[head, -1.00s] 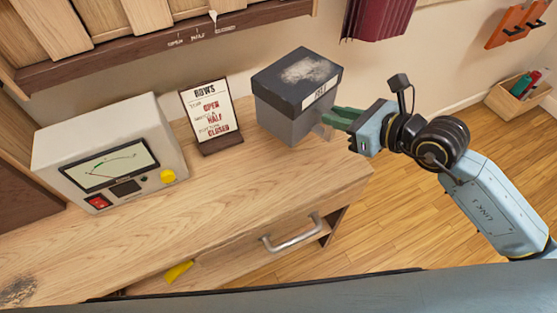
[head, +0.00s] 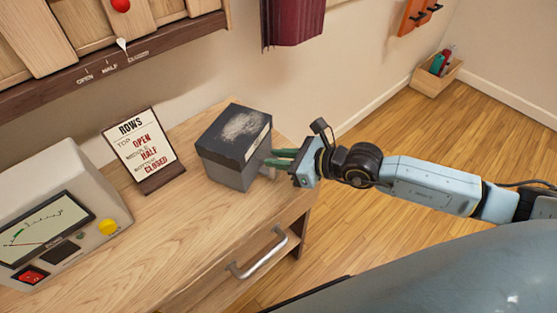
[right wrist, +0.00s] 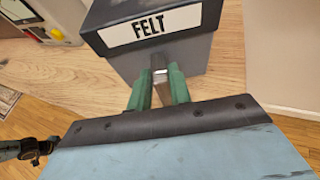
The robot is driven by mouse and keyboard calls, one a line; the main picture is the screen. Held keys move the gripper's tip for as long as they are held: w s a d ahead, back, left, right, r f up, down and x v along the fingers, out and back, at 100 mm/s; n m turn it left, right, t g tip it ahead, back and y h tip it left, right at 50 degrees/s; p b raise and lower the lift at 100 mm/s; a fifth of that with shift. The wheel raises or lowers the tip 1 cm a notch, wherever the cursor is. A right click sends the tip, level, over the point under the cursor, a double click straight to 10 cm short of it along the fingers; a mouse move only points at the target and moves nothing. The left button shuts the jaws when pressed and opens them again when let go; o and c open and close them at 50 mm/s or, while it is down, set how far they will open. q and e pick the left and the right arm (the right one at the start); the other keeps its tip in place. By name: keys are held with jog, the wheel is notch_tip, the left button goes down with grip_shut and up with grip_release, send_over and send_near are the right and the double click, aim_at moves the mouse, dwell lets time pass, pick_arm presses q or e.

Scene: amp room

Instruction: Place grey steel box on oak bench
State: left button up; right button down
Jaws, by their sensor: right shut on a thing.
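The grey steel box (head: 236,143) has a dark, scuffed lid and a white label, which reads FELT in the right wrist view (right wrist: 152,27). It is upright over the right end of the oak bench (head: 205,232), its underside at or very close to the top; I cannot tell whether any gap remains. My right gripper (head: 272,160) comes from the right, its green fingers shut on the small tab on the box's side. The fingers also show in the right wrist view (right wrist: 159,88).
A sign (head: 143,150) stands left of the box, with a cream meter unit (head: 60,215) further left. A wooden panel (head: 150,38) and a dark red cloth (head: 292,22) are behind. A drawer handle (head: 257,254) projects at the front. A small crate (head: 438,80) sits on the floor.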

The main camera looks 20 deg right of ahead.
jog(key=shift+w+f, duration=0.1)
jog(key=shift+f, duration=0.25)
jog(key=c, duration=1.3)
grip_release()
pick_arm(q)
jog(key=shift+w+a+f, duration=0.1)
jog(key=shift+a+f, duration=0.05)
jog(key=shift+a, duration=0.45)
jog(key=shift+d, duration=0.1)
